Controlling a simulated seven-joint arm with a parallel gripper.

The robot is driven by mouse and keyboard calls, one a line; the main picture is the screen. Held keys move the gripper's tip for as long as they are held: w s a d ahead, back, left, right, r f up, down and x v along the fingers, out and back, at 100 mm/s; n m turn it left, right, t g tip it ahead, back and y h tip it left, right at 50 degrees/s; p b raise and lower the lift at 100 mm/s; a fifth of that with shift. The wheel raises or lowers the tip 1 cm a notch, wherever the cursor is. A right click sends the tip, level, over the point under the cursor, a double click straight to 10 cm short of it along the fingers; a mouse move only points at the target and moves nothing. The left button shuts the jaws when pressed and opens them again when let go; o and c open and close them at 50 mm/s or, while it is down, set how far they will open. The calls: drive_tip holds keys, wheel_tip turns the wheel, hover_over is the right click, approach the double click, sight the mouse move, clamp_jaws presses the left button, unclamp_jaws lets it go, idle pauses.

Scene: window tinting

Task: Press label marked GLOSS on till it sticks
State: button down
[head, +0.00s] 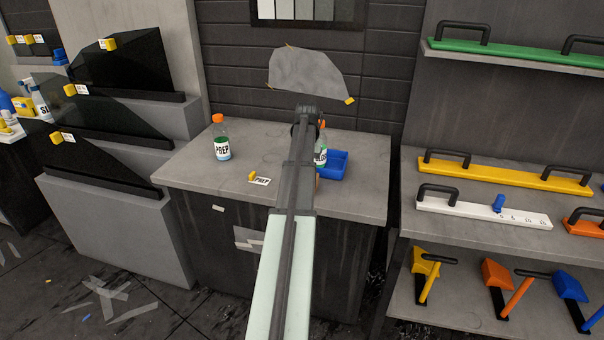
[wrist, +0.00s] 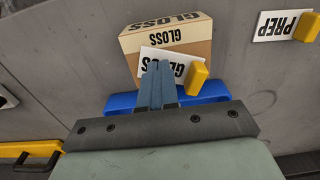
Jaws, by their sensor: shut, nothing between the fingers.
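The white GLOSS label (wrist: 182,62) with a yellow tab (wrist: 197,78) lies against the side of a brown box (wrist: 200,50) in the wrist view. The box has GLOSS printed on its top and on its near side. My gripper (wrist: 158,70) is shut and empty, its fingertips over the label's middle and covering part of it. Whether they touch the label I cannot tell. In the head view my arm hides the fingertips, the label and nearly all of the box.
A blue bin (head: 340,162) stands by my arm on the grey counter (head: 190,172). A PREP label (head: 262,181) with a yellow tab lies on the counter. A PREP bottle (head: 221,148) stands left; another bottle (head: 322,154) is partly hidden. The counter's left front is mostly clear.

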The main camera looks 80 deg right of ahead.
drive_tip(key=shift+r, duration=3.35)
